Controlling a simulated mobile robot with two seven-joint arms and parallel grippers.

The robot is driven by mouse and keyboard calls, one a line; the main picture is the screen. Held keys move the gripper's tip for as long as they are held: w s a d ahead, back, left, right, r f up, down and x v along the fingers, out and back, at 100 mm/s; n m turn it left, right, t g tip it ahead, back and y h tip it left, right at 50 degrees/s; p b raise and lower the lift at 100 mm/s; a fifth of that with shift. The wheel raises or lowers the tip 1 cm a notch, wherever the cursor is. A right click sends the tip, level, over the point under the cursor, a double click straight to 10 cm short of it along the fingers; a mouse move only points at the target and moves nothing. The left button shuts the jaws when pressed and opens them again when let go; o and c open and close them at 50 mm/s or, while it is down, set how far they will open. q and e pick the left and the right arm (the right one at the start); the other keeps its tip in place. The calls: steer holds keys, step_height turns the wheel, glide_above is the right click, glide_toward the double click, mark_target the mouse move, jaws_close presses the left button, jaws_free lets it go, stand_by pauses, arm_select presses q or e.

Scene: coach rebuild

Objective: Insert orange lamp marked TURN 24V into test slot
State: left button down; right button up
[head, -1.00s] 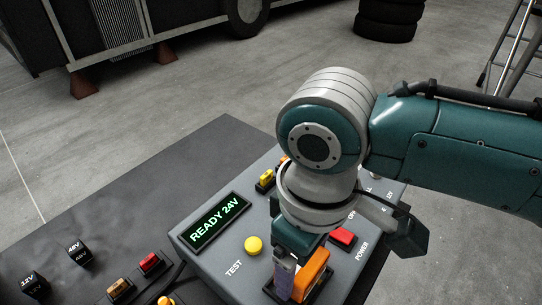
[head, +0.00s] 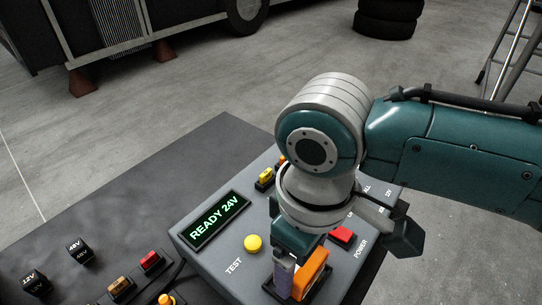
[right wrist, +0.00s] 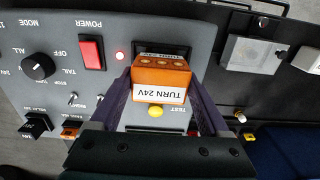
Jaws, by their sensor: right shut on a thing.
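The orange lamp (head: 314,272) is held between the fingers of my right gripper (head: 297,272), at the front of the grey test box. Its white label reads TURN 24V, upside down in the right wrist view (right wrist: 160,94). My right gripper's two dark purple fingers (right wrist: 160,103) are shut on the lamp's sides. The lamp is over the dark-framed test slot (head: 270,287), whose rim shows around its lower end. The gripper and lamp hide most of the slot, so I cannot tell how deep the lamp sits. My left gripper is not in view.
The grey box carries a READY 24V display (head: 214,221), a yellow TEST button (head: 253,243) and a red POWER switch (head: 341,235) close to my gripper. The bench behind the display is clear.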

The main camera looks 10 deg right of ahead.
steer(key=shift+f, duration=0.35)
stand_by(0.6)
steer(key=shift+r+p, duration=0.5)
steer(key=shift+p, duration=0.15)
steer(key=shift+f, duration=0.1)
steer(key=shift+p, duration=0.45)
stand_by(0.8)
steer(key=shift+f+b, duration=0.55)
steer(key=shift+f, duration=0.15)
steer(key=o, duration=1.2)
